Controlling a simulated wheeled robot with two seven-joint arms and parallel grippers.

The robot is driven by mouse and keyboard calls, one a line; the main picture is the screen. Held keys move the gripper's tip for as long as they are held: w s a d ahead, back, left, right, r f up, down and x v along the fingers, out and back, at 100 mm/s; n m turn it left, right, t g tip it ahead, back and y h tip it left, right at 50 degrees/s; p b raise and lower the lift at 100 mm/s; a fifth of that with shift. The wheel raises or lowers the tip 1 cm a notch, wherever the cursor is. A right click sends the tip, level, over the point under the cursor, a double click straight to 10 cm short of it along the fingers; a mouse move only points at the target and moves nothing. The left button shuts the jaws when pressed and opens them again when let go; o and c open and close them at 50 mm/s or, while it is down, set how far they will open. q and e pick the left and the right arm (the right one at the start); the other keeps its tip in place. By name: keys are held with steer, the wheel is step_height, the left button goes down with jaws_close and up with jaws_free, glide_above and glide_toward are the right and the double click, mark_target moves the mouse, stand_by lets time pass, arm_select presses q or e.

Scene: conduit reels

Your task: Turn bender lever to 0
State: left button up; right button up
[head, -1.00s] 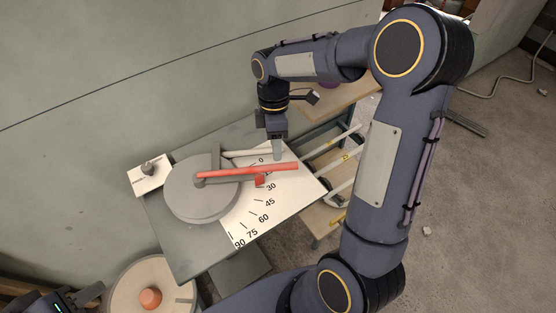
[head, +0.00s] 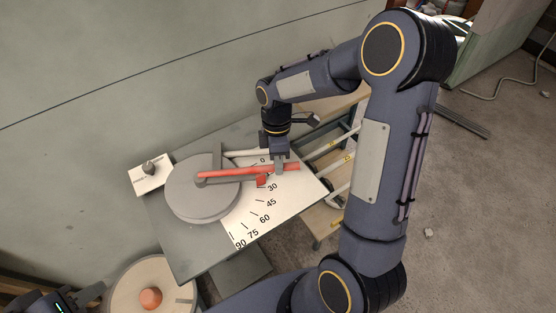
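The bender lever (head: 235,174) is a red bar pivoting on a grey round disc (head: 196,201). It points right across a white scale plate (head: 283,193) marked from 0 to 90, lying between the 0 and 30 marks. The 15 mark is mostly hidden by the lever. My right gripper (head: 279,168) is pointed down at the outer part of the lever, with a finger in front of the bar. I cannot tell whether it grips the lever. My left gripper (head: 84,296) is at the lower left edge, partly cut off, away from the lever.
A white plate with a dark knob (head: 149,169) sits at the bench's left corner. A pale conduit (head: 243,153) lies behind the lever. A round reel with an orange centre (head: 150,298) stands below left. A rack with pale tubes (head: 341,168) is to the right. The wall is close behind.

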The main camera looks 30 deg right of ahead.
jaws_close()
steer(key=shift+w, duration=0.25)
steer(key=w+d+n+h+p, duration=0.1)
steer(key=w+n+p, duration=0.2)
steer(key=w, duration=0.6)
steer(key=n, duration=0.2)
steer(key=shift+w+d+n, duration=0.15)
steer(key=shift+w+n, duration=0.25)
steer(key=shift+r, duration=0.1)
steer(key=o, duration=0.8)
jaws_free()
